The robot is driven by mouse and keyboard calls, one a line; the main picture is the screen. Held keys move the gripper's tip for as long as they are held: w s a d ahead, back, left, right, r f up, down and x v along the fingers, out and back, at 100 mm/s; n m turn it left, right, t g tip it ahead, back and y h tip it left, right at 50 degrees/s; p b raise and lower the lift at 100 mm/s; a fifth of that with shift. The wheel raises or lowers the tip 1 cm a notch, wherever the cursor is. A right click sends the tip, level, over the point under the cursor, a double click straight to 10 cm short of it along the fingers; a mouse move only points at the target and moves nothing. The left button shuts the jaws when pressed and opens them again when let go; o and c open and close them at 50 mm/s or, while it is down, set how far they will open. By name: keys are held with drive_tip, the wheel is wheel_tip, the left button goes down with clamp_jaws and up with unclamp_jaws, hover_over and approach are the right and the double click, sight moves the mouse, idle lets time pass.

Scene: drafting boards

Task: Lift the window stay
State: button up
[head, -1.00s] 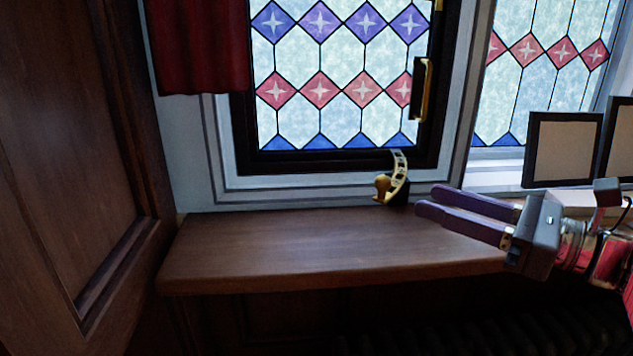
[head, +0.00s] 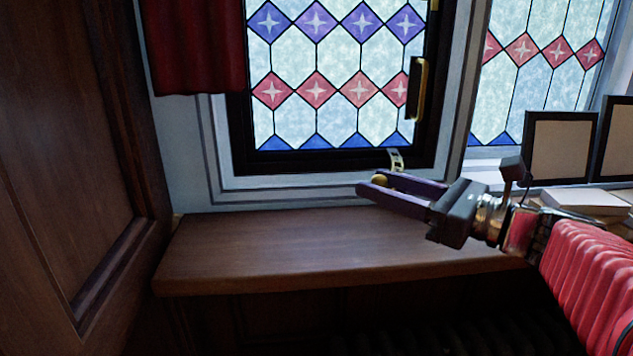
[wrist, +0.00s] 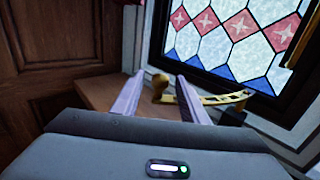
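The window stay is a curved brass bar with holes (head: 396,160) at the bottom of the leaded window. In the head view its lower part is hidden behind my gripper. Its round brass knob (head: 379,180) shows between my fingers. My gripper (head: 369,181) is open, reaching in from the right over the sill's back edge. In the wrist view, the knob (wrist: 160,82) appears between the two purple fingers of my gripper (wrist: 159,77), nearer the left one. The bar (wrist: 222,98) runs right, passing behind the right finger. I cannot tell whether a finger touches the stay.
The wooden sill (head: 250,250) is clear on the left. A dark wood panel (head: 70,150) stands at the left, and a red curtain (head: 195,45) hangs above. A gold window handle (head: 418,88) is above the stay. Framed boards (head: 560,147) stand at the right.

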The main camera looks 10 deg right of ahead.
drive_tip(key=shift+w+a, duration=0.4)
clamp_jaws()
idle(0.4)
